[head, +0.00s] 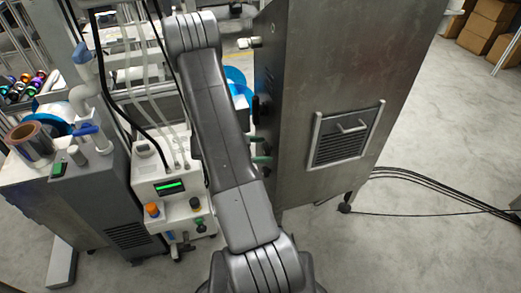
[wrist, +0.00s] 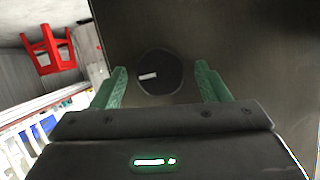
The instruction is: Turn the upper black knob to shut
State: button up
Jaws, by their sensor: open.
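A round black knob (wrist: 160,85) with a short white mark left of its middle sits on a dark metal panel in the wrist view. My gripper (wrist: 160,74) is open, with one green finger on each side of the knob and a visible gap to it on both sides. I cannot tell whether this is the upper knob. In the head view, a black fitting (head: 259,106) shows on the left side of the tall metal cabinet (head: 310,60). Green pieces lower on that side may be my fingers; my arm hides most of this area.
A white machine (head: 165,185) with a green display stands left of my arm. A grey unit (head: 70,190) with a foil reel (head: 32,143) is farther left. Black cables (head: 430,185) lie on the floor at right. A red stool (wrist: 48,48) shows in the wrist view.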

jog(key=c, duration=1)
jog(key=m+t+b, duration=0.1)
jog(key=m+b, duration=0.1)
jog(key=b, duration=0.1)
jog(key=m+t+b, duration=0.2)
jog(key=b, duration=0.1)
jog(key=shift+s+f, duration=0.2)
jog(key=shift+f, duration=0.2)
jog(key=m+b, duration=0.1)
jog(key=b, duration=0.2)
jog(key=m+t+b, duration=0.1)
jog(key=b, duration=0.1)
jog(key=m+t+b, duration=0.1)
jog(key=m+b, duration=0.1)
jog(key=b, duration=0.1)
jog(key=shift+s+f+b, duration=0.1)
jog(key=shift+f+b, duration=0.2)
jog(key=m+t+b, duration=0.1)
jog(key=m+b, duration=0.2)
jog(key=shift+d+r+h, duration=0.1)
jog(key=shift+r+h, duration=0.05)
jog(key=shift+h, duration=0.25)
jog(key=shift+m+t+h+b, duration=0.3)
jog(key=shift+m+t+h, duration=0.15)
jog(key=shift+m, duration=0.95)
